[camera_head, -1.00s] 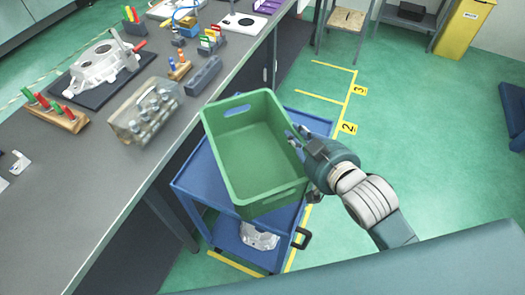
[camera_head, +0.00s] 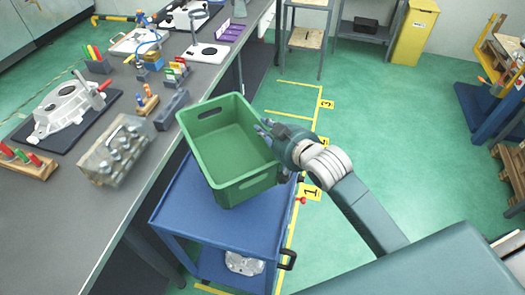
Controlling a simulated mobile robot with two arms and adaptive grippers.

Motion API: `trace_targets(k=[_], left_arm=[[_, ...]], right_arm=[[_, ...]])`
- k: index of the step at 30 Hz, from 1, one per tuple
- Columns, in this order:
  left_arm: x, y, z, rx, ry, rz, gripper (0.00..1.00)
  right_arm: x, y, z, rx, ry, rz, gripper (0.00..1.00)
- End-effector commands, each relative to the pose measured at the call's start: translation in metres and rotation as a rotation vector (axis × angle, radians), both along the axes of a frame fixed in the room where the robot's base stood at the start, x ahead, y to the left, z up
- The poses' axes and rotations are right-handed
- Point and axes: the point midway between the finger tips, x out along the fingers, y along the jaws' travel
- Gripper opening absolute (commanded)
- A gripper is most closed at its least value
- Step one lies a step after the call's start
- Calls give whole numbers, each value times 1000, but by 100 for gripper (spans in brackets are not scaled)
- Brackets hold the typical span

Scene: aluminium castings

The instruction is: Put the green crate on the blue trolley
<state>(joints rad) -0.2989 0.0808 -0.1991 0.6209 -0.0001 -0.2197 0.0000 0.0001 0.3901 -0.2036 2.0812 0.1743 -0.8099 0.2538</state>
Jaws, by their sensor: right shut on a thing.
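The empty green crate (camera_head: 240,188) is upright, slightly tilted in the picture, over the far part of the blue trolley (camera_head: 228,232). I cannot tell whether its base touches the trolley's top. The near part of that top is bare. My right gripper (camera_head: 268,136) is shut on the crate's right wall near the rim; the crate partly hides its fingers. The trolley's far end is hidden behind the crate. A silvery casting (camera_head: 244,263) lies on the trolley's lower shelf. My left gripper is not in view.
A grey workbench (camera_head: 75,225) runs along the left, close to the trolley and crate. It bears a casting on a dark mat (camera_head: 65,110), a clear box of parts (camera_head: 117,150) and tools. Green floor (camera_head: 385,130) is open on the right, before pallets and a yellow cabinet (camera_head: 414,32).

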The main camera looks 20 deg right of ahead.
Motion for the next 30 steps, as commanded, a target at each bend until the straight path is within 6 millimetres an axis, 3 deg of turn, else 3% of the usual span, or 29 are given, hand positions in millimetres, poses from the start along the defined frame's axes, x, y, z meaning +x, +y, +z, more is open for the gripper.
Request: trace_targets(k=[6, 11, 18, 30], left_arm=[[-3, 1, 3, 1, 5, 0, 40], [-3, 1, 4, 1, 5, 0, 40], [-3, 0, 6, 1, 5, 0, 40], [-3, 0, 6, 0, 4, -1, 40]], right_arm=[[0, 1, -41, 3, -3, 0, 0], [1, 1, -52, 3, -7, 0, 0], [0, 1, -86, 3, -4, 0, 0], [1, 1, -94, 3, -8, 0, 0]])
